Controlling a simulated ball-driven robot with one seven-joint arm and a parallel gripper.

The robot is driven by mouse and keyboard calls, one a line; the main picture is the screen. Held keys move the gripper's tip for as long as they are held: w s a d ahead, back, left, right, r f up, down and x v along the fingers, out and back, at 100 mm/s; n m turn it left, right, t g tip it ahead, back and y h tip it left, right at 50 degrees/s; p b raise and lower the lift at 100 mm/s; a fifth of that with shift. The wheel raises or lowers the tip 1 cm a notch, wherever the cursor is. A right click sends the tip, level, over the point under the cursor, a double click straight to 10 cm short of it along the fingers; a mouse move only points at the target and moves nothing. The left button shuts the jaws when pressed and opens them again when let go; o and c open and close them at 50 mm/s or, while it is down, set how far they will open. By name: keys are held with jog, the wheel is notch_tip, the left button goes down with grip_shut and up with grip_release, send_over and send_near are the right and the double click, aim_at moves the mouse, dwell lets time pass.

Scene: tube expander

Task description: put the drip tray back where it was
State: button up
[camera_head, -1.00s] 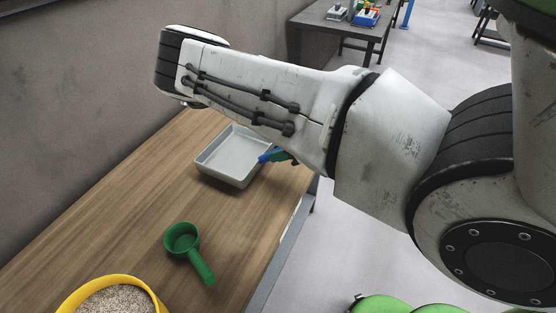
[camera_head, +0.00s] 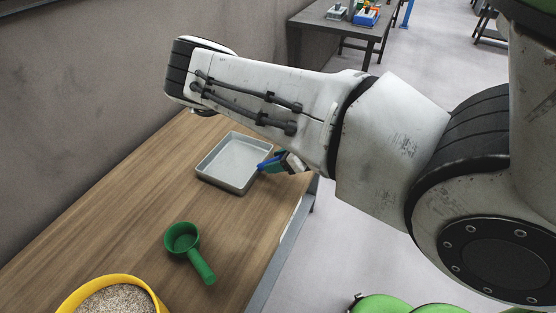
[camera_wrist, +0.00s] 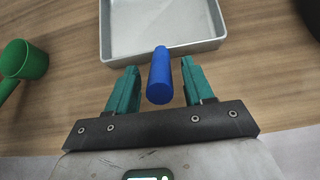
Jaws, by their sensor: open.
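The drip tray (camera_head: 226,180) is a shallow grey metal tray on the wooden bench, below my forearm in the head view. It also shows at the top of the wrist view (camera_wrist: 213,42). A blue handle (camera_wrist: 160,78) sticks out from its near side towards my gripper (camera_wrist: 160,66). My gripper is open, its teal fingers on either side of the handle with gaps on both sides. In the head view, my gripper (camera_head: 270,166) is at the tray's right side, partly hidden under my arm.
A green scoop (camera_head: 183,239) lies on the bench (camera_head: 120,225) in front of the tray. A yellow bucket of grain (camera_head: 158,301) stands at the near end. Bare wood lies left of the tray. The bench's edge is close on the right, and a wall runs along the left.

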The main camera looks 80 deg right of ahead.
jog(key=shift+s, duration=0.1)
jog(key=v, duration=1.2)
